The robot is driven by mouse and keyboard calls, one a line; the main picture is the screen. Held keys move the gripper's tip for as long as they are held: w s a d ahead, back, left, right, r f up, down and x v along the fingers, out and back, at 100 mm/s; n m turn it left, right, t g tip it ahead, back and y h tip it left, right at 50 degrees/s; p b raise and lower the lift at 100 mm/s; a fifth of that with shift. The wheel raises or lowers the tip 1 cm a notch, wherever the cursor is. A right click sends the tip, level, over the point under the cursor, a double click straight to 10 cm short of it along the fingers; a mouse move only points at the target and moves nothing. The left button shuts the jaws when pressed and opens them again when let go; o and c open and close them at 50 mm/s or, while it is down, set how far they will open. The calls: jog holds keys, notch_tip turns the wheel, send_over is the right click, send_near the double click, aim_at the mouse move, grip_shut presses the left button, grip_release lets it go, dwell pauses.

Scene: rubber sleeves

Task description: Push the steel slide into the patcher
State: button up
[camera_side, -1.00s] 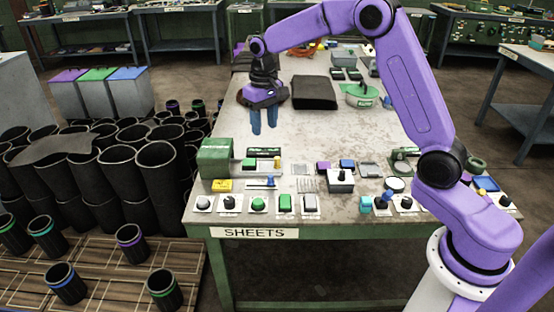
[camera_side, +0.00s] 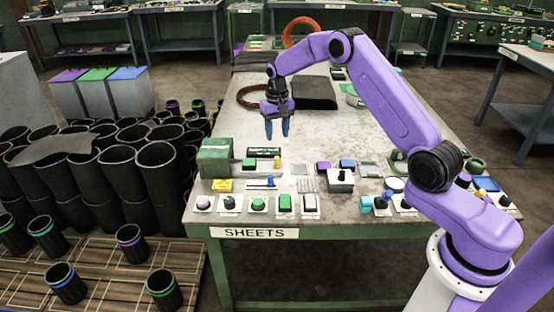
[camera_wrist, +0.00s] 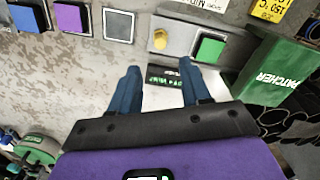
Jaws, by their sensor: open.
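The patcher (camera_side: 215,158) is a green box at the left end of the bench; its lettered side shows in the wrist view (camera_wrist: 275,75). The steel slide (camera_wrist: 178,40) is a flat grey plate sticking out of the patcher, with a green square pad (camera_wrist: 209,50) and a yellow knob (camera_wrist: 160,38) on it. In the side view the knob is a small orange spot (camera_side: 277,163) right of the green pad (camera_side: 249,164). My gripper (camera_side: 277,136) is open and empty above the bench, behind the slide; its blue fingers point down. It also shows in the wrist view (camera_wrist: 159,66).
A black display (camera_side: 263,152) with green characters lies just behind the slide, below my fingers. Several buttons and switches (camera_side: 258,204) line the bench's front edge. A black sheet stack (camera_side: 314,93) lies further back. The bench middle is clear.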

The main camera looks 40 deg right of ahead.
aim_at(277, 157)
notch_tip(277, 157, down, 11)
jog(key=shift+f, duration=0.1)
dwell(0.3)
grip_shut()
